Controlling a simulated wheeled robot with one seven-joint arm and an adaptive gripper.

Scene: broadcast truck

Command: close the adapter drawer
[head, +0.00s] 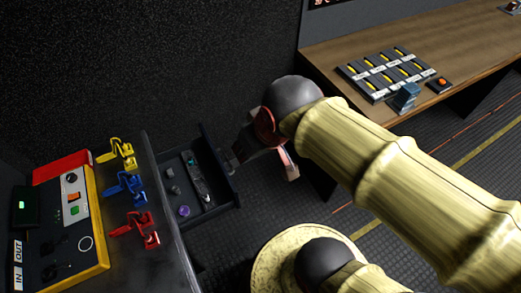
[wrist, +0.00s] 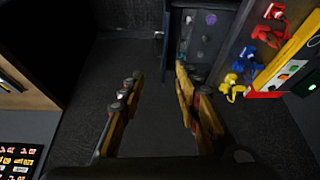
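The adapter drawer (head: 222,168) is dark and stands pulled out from the side of the cabinet (head: 172,245). Several small adapters (head: 184,211) lie in it, one with a purple ring. My gripper (head: 260,160) is just right of the drawer's front panel in the head view, partly hidden by my wrist. In the wrist view the drawer (wrist: 168,32) is at the top, right of centre, beyond the right finger. My gripper (wrist: 158,74) shows two yellow-and-dark fingers set wide apart with nothing between them. I cannot tell whether a finger touches the drawer.
Yellow, blue (head: 126,186) and red clamp-like pieces sit on the cabinet top beside a yellow-edged control box (head: 92,240). A wooden desk (head: 345,45) with a button panel (head: 385,72) stands at the right. Dark floor lies between the drawer and desk.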

